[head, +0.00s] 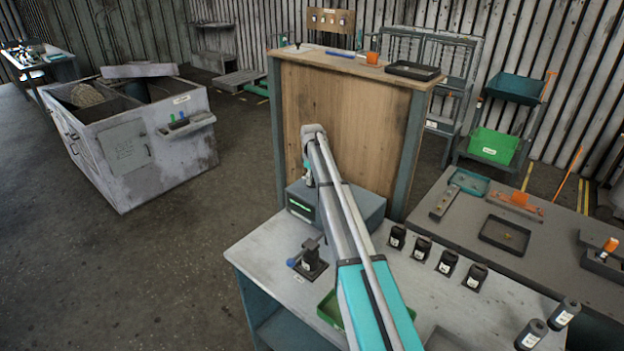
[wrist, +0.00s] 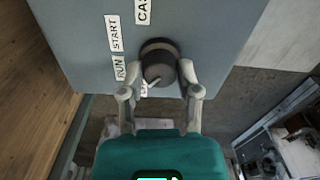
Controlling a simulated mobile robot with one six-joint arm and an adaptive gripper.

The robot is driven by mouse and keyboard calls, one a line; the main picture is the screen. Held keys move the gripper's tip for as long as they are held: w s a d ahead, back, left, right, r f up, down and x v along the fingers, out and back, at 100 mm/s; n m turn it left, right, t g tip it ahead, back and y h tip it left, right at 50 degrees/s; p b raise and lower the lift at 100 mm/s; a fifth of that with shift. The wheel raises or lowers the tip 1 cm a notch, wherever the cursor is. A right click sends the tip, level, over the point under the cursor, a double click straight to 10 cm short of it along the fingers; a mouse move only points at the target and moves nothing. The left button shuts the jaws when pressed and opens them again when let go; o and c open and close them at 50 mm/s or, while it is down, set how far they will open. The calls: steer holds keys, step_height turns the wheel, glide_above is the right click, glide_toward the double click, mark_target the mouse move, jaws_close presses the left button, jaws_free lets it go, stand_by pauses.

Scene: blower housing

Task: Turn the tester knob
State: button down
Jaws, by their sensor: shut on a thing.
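The tester (head: 362,206) is a grey-blue box with a green-lit display on the pale workbench, at the foot of a wooden panel. In the wrist view its grey face (wrist: 85,40) carries white labels reading RUN, START and a partly cut-off CA. The dark round tester knob (wrist: 158,62) sits beside them, its light pointer mark toward the lower left. My gripper (wrist: 159,74) is shut on the knob, one finger on each side. A small label under the knob is partly hidden.
A dark clamp-like fixture with a blue-tipped handle (head: 308,262) stands on the bench (head: 262,254) in front of the tester. A green tray (head: 330,308) lies partly behind my arm. Several black labelled containers stand to the right. The wooden panel (head: 340,120) rises close behind the tester.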

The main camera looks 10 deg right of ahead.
steer(key=shift+n, duration=1.4)
steer(key=shift+c, duration=1.5)
jaws_free()
